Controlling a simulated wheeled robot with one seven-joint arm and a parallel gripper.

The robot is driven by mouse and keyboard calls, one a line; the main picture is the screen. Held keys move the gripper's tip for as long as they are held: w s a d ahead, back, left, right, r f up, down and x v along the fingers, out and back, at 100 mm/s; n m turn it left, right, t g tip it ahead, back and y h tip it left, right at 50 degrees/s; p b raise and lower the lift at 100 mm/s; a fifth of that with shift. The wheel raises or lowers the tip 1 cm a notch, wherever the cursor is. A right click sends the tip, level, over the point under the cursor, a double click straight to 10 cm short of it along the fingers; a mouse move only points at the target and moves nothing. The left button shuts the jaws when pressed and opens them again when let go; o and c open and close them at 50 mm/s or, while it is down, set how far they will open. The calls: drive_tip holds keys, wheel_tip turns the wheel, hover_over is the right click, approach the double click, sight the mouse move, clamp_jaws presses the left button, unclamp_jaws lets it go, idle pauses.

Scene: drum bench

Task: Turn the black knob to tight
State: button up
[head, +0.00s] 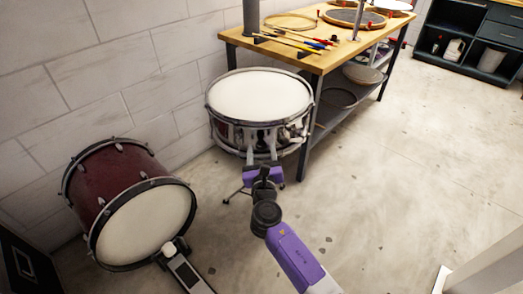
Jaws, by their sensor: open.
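A chrome snare drum (228,132) with a white head (260,95) stands on a low stand against the wall side of the bench, in the middle of the head view. My gripper (262,156) is in front of the drum's lower shell, with its two pale fingers pointing up and spread a little apart. Nothing shows between the fingers. I cannot make out a black knob clearly; dark fittings sit on the drum's shell, and my gripper and wrist hide part of its lower front. Contact between the fingers and the drum cannot be told.
A dark red bass drum (97,186) with a pedal (188,275) stands at the lower left. A wooden workbench (318,62) with sticks and drum parts on it is behind and right of the snare. The concrete floor (410,150) on the right is clear.

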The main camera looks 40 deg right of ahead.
drive_tip(key=shift+w+d, duration=0.1)
clamp_jaws()
idle(0.4)
